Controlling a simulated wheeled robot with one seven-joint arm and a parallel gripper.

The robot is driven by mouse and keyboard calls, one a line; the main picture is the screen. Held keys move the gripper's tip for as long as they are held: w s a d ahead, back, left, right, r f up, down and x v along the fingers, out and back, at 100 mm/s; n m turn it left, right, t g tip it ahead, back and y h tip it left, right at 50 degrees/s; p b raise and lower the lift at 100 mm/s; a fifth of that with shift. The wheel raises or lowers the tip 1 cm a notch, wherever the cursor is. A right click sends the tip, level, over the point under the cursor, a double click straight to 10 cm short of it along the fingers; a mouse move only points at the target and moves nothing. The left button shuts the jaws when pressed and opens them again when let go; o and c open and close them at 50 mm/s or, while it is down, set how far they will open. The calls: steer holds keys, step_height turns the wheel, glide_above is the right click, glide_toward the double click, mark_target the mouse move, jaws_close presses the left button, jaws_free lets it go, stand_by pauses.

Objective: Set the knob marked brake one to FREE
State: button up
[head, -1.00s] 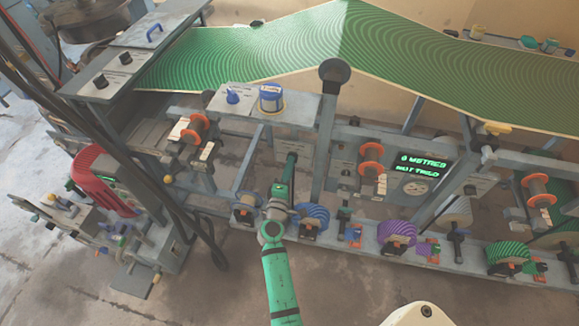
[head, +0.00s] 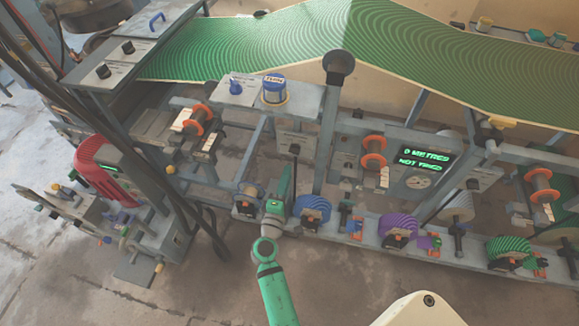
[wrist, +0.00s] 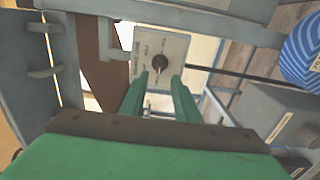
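The same knob shows as a dark spot (head: 295,149) on the plate under the blue-lidded tin's shelf in the head view. I cannot read which setting it points to or confirm its name. My green gripper (wrist: 160,78) is open, with one finger on each side of the knob in the wrist view. The fingertips appear short of the plate, and nothing is between them. In the head view my gripper (head: 289,168) is just below the plate.
A blue roll (head: 314,212) is close on the right of my gripper. A grey upright post (head: 329,140) stands right of the plate. A lit display (head: 424,160) reads "0 METRES" and "NOT TRIED". The shelf (head: 237,95) lies above the knob.

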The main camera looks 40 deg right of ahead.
steer(key=shift+v, duration=1.2)
steer(key=s+a+f+m+t+y, duration=0.1)
steer(key=s+a+f+y, duration=0.35)
steer(key=s+a, duration=0.35)
steer(key=s+a+f+t+y, duration=0.1)
steer(key=s+a+f+y, duration=0.2)
steer(key=s+a+y, duration=0.5)
steer(key=s+a+r+m+t+y, duration=0.1)
steer(key=s+a+r+m, duration=0.6)
steer(key=s+a+r, duration=0.5)
step_height(320, 180, up, 2)
steer(key=shift+s+a+r+t, duration=0.2)
steer(key=shift+s+a+t, duration=0.2)
steer(key=shift+s, duration=0.65)
steer(key=shift+d, duration=0.2)
